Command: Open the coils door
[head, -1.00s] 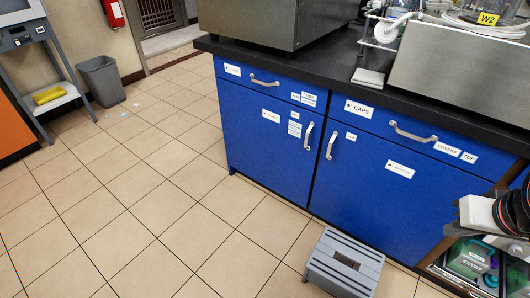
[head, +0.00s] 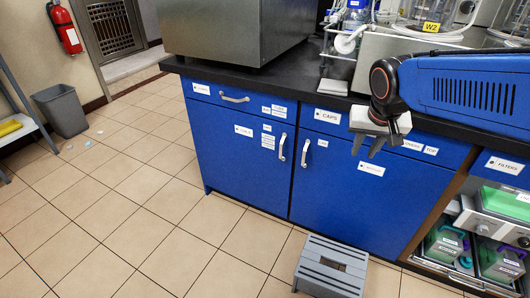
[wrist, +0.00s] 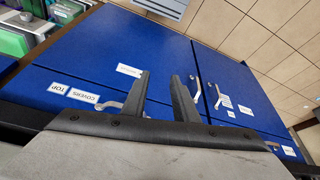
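The blue left door (head: 235,165) is closed below a drawer; its label (head: 243,130) is small and seems to read COILS. Its upright silver handle (head: 282,147) is at its upper right edge. The blue right door (head: 345,190) is also closed, with a handle (head: 305,152) at its upper left. My gripper (head: 367,154) is open and empty, in front of the right door's upper part and right of both handles. In the wrist view, my gripper (wrist: 160,90) shows two spread fingers, with the two door handles beyond them to the right.
A grey step stool (head: 330,268) stands on the floor before the right door. The black counter (head: 325,88) carries equipment. A grey bin (head: 62,112) stands far left.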

